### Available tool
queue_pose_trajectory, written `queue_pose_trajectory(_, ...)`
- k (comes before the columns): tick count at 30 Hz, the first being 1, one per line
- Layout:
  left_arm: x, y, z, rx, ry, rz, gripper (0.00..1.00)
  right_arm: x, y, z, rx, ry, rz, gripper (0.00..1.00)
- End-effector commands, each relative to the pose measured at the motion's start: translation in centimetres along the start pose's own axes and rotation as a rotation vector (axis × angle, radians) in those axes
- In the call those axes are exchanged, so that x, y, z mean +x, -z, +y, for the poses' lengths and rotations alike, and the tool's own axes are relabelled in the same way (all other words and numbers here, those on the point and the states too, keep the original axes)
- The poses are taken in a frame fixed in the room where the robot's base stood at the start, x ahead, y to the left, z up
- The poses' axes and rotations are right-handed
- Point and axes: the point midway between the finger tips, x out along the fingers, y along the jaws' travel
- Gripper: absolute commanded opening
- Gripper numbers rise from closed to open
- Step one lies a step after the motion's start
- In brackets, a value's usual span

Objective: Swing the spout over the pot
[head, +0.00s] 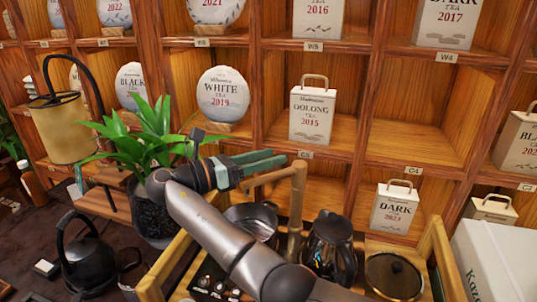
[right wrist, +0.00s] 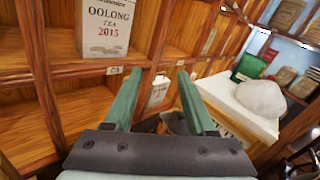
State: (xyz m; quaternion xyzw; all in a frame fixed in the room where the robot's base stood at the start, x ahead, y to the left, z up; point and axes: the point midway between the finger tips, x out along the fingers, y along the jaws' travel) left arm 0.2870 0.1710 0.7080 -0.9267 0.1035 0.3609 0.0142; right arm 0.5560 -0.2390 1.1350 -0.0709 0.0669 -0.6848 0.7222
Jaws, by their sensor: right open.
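The wooden spout (head: 272,178) juts left from the top of an upright post (head: 296,208) on the tea tray. A steel pot (head: 262,212) stands just left of the post, partly hidden by my right arm. The spout's tip appears above the pot's rim in the head view; I cannot tell exactly how they line up in depth. A dark glass kettle (head: 330,248) stands right of the post. My right gripper (head: 277,156) is open and empty, just above and behind the spout in the picture. Its parted green fingers (right wrist: 157,80) show in the right wrist view. My left gripper is out of view.
A wooden shelf with tea cakes and the Oolong box (head: 312,115) rises close behind. A potted plant (head: 152,200) stands left of the gripper, and a black kettle (head: 85,255) is at the lower left. A lidded pan (head: 394,275) sits at the tray's right.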

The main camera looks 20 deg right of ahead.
Motion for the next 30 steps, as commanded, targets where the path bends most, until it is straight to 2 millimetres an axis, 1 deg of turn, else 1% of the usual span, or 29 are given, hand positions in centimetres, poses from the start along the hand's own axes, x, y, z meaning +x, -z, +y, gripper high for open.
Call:
queue_pose_trajectory(1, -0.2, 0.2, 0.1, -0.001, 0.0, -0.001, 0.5, -0.2, -0.5, -0.7, 0.001, 0.0, 0.004, 0.56)
queue_pose_trajectory(5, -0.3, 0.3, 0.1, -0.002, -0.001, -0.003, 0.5, -1.1, -0.9, -2.3, 0.0, -0.003, 0.004, 0.56)
queue_pose_trajectory(15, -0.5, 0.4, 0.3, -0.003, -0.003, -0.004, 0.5, -3.2, -2.2, -7.2, 0.0, 0.0, 0.004, 0.56)
queue_pose_trajectory(18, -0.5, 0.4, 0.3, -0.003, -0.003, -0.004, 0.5, -3.8, -2.5, -8.3, -0.001, -0.001, 0.002, 0.56)
queue_pose_trajectory(24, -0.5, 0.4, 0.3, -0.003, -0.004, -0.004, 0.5, -4.2, -2.8, -9.3, -0.001, 0.001, 0.001, 0.56)
queue_pose_trajectory(30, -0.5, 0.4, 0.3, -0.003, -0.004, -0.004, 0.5, -4.2, -2.8, -9.3, -0.001, 0.001, 0.001, 0.56)
